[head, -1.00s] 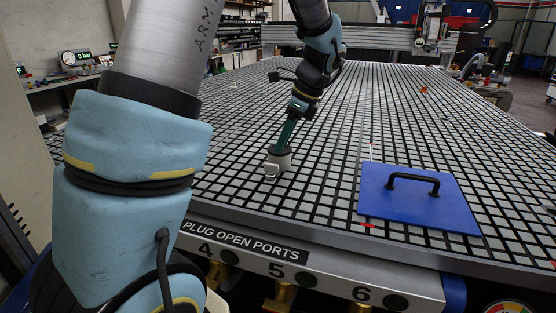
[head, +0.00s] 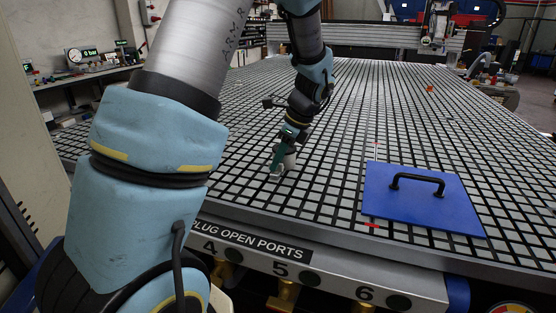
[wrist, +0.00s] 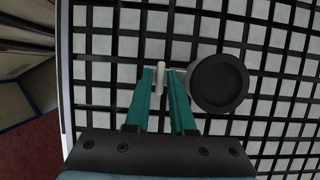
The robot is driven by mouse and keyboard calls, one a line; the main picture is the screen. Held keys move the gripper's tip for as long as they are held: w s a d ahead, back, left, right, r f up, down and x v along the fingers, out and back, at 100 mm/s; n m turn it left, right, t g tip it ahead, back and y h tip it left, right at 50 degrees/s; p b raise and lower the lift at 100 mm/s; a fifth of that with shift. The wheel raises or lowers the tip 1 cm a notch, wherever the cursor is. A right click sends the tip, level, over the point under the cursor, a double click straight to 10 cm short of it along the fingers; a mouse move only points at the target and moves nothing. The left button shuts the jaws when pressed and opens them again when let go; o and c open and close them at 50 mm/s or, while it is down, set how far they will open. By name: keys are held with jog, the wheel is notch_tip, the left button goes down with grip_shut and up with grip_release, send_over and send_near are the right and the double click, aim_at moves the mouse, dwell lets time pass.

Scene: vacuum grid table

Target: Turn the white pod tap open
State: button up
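The white pod (head: 291,160) stands upright on the black-lined grid table near its front edge. In the wrist view its round dark top (wrist: 219,83) is right of my fingers. Its white tap (wrist: 161,78) sticks out on the pod's left side there, and its end also shows low in the head view (head: 275,177). My gripper (wrist: 161,72) has two teal fingers, one on each side of the tap, with small gaps showing. It is open and pointing down. In the head view my gripper (head: 276,168) partly hides the pod.
A blue plate (head: 420,205) with a black handle (head: 418,181) lies on the table to the right. Small red marks are beside it. The grid around the pod is mostly clear. The table's front rail (head: 330,275) carries numbered ports.

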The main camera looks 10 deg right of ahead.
grip_shut()
jog(key=shift+r+n+p, duration=0.1)
jog(key=shift+n+p, duration=0.3)
jog(key=n+g+p, duration=0.1)
jog(key=n+p, duration=0.1)
jog(key=shift+w+r+n+y+p, duration=0.1)
jog(key=shift+n+y+p, duration=0.25)
jog(key=shift+n+y, duration=0.05)
jog(key=n+g+p, duration=0.2)
jog(key=n, duration=0.2)
jog(key=shift+w+p, duration=0.15)
jog(key=shift+p, duration=0.2)
jog(key=n+g+p, duration=0.1)
jog(key=n, duration=0.4)
jog(key=shift+w+g+h+p, duration=0.1)
jog(key=shift+g+h+p, duration=0.25)
jog(key=shift+g+h, duration=0.05)
jog(key=n, duration=0.2)
jog(key=n+g+h+p, duration=0.1)
jog(key=n, duration=0.2)
jog(key=shift+w+a+h, duration=0.1)
jog(key=shift+h, duration=0.2)
jog(key=shift+f+n, duration=0.2)
jog(key=shift+n, duration=0.1)
